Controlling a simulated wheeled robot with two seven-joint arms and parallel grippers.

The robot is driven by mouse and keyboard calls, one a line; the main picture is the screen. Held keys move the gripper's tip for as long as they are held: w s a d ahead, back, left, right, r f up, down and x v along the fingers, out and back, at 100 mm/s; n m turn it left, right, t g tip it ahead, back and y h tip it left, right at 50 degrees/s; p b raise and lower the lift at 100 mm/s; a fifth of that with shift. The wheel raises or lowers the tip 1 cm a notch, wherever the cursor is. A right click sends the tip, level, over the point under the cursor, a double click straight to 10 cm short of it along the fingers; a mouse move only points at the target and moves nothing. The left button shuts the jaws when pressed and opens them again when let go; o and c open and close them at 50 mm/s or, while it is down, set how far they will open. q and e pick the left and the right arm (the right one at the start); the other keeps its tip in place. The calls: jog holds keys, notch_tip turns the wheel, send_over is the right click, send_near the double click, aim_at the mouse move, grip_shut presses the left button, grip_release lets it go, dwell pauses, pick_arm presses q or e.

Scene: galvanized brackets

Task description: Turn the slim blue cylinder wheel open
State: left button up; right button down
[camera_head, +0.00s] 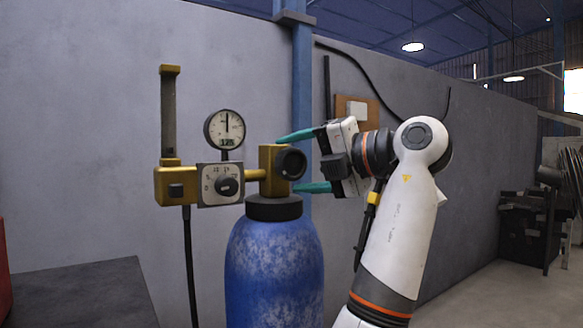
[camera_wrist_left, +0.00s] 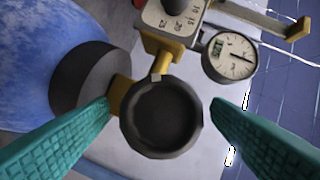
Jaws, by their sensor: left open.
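The blue cylinder (camera_head: 274,262), with worn pale patches, stands upright in the head view and fills the left of the wrist view (camera_wrist_left: 50,70). Its dark collar (camera_head: 274,207) carries a brass valve body. The round dark wheel (camera_head: 291,162) is on that valve's right side; in the left wrist view the wheel (camera_wrist_left: 162,115) faces the camera. My left gripper (camera_head: 300,163) is open, its teal fingers above and below the wheel in the head view. In the left wrist view the fingers lie either side of it, with a visible gap on the right; contact on the left is unclear.
A pressure gauge (camera_head: 224,129), a dial box (camera_head: 220,185) and a brass flow tube (camera_head: 169,115) stand left of the valve. A dark hose (camera_head: 188,265) hangs below them. A grey wall (camera_head: 90,120) is behind. A grey surface (camera_head: 85,295) lies at lower left.

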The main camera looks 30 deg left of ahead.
pick_arm(q)
jog(key=d+r, duration=0.1)
jog(key=d, duration=0.9)
jog(key=shift+s+r+b, duration=0.15)
jog(key=shift+r+b, duration=0.05)
jog(key=shift+b, duration=0.15)
